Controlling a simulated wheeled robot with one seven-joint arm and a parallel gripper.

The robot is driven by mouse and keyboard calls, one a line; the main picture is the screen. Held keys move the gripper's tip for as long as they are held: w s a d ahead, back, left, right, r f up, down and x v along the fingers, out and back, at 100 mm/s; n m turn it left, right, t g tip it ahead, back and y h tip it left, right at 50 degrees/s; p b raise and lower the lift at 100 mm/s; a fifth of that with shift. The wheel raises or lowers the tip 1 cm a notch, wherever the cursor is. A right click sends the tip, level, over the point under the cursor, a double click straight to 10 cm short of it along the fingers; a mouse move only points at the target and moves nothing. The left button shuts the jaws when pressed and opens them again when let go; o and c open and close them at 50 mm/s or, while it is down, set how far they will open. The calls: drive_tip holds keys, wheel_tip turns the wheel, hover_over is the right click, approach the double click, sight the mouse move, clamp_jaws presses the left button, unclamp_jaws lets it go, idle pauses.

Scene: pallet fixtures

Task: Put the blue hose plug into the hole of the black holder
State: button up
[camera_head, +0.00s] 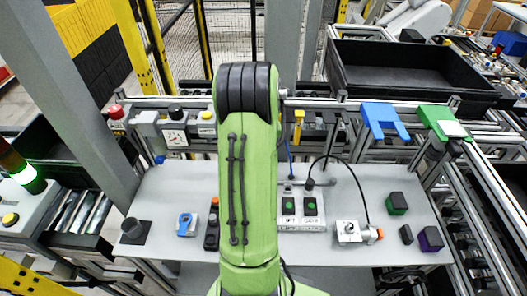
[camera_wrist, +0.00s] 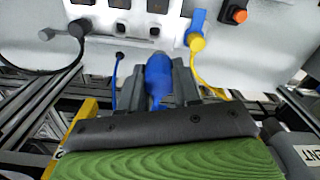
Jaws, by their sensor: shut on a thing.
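My gripper (camera_wrist: 160,82) shows in the wrist view with its two dark fingers closed on either side of the blue hose plug (camera_wrist: 158,72). The plug's rounded grey tip points up in the picture, toward a pale surface. In the head view my gripper and the plug are hidden behind my green arm; a blue hose (camera_head: 290,160) shows just right of it. I cannot tell for sure which dark part is the black holder or see its hole. A pale panel with dark square parts (camera_wrist: 122,27) lies beyond the plug's tip; I see no contact clearly.
In the wrist view a yellow plug with hose (camera_wrist: 197,42) is close right of the fingers, by a blue part (camera_wrist: 198,18). A thin blue hose (camera_wrist: 117,75) and a black cable (camera_wrist: 40,72) are on the left. A switch panel (camera_head: 302,222) stands on the grey table (camera_head: 168,195).

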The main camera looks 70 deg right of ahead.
drive_tip(key=w+a+b, duration=0.2)
drive_tip(key=w+a, duration=0.3)
drive_tip(key=a, duration=0.6)
drive_tip(key=w+a+b, duration=0.3)
drive_tip(key=w+a, duration=0.1)
drive_tip(key=a, duration=0.7)
drive_tip(key=f+b, duration=0.3)
drive_tip(key=f, duration=0.1)
drive_tip(key=f+b, duration=0.7)
drive_tip(key=f, duration=0.1)
drive_tip(key=shift+w+a+f+b, duration=0.2)
drive_tip(key=shift+a+f+b, duration=0.15)
drive_tip(key=shift+b, duration=0.05)
drive_tip(key=shift+f+b, duration=0.5)
drive_tip(key=shift+f, duration=0.1)
drive_tip(key=shift+f, duration=0.1)
drive_tip(key=shift+f+b, duration=0.35)
drive_tip(key=shift+b, duration=0.05)
drive_tip(key=shift+f+b, duration=0.9)
drive_tip(key=shift+f, duration=0.15)
drive_tip(key=shift+r, duration=0.1)
drive_tip(key=o, duration=1.1)
